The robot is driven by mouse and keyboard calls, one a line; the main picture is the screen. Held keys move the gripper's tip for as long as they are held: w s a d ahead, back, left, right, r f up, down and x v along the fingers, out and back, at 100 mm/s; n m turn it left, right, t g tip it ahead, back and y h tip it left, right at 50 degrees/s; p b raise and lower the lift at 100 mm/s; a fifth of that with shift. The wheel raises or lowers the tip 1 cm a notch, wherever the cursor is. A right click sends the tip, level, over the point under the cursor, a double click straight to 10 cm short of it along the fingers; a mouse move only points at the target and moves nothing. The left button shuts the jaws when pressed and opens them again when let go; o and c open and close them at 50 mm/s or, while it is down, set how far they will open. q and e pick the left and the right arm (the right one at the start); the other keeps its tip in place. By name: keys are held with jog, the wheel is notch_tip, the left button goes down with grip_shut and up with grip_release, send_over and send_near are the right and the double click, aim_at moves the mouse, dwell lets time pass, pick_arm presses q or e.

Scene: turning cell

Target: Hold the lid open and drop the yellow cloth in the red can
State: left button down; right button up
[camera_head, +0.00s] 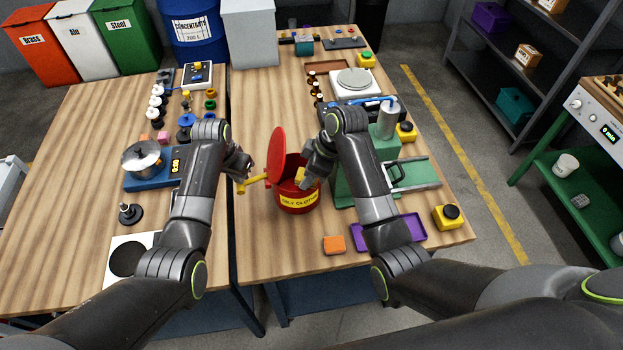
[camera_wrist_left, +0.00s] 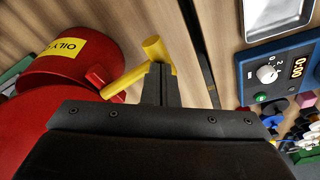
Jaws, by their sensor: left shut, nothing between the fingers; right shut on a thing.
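The red can (camera_head: 297,205) with the "OILY CLOTHS" label stands on the right-hand table. Its red lid (camera_head: 276,155) is raised almost upright, on the can's left side. A yellow lever (camera_head: 252,182) sticks out left from the lid; it also shows in the left wrist view (camera_wrist_left: 135,72). My left gripper (camera_head: 243,172) is shut and empty, with its fingertips (camera_wrist_left: 161,72) right at the lever; I cannot tell whether they touch. My right gripper (camera_head: 307,177) is shut on the yellow cloth (camera_head: 300,174) over the can's opening. The can's inside is mostly hidden.
A green press (camera_head: 350,180) stands close to the can's right. An orange block (camera_head: 334,245) and a purple tray (camera_head: 405,230) lie in front. A gap separates the tables.

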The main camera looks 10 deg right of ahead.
jog(key=w, duration=0.6)
dwell(0.3)
jog(key=shift+f, duration=0.1)
jog(key=shift+f, duration=0.8)
jog(key=o, duration=1.1)
jog(key=shift+o, duration=0.3)
jog(key=o, duration=0.4)
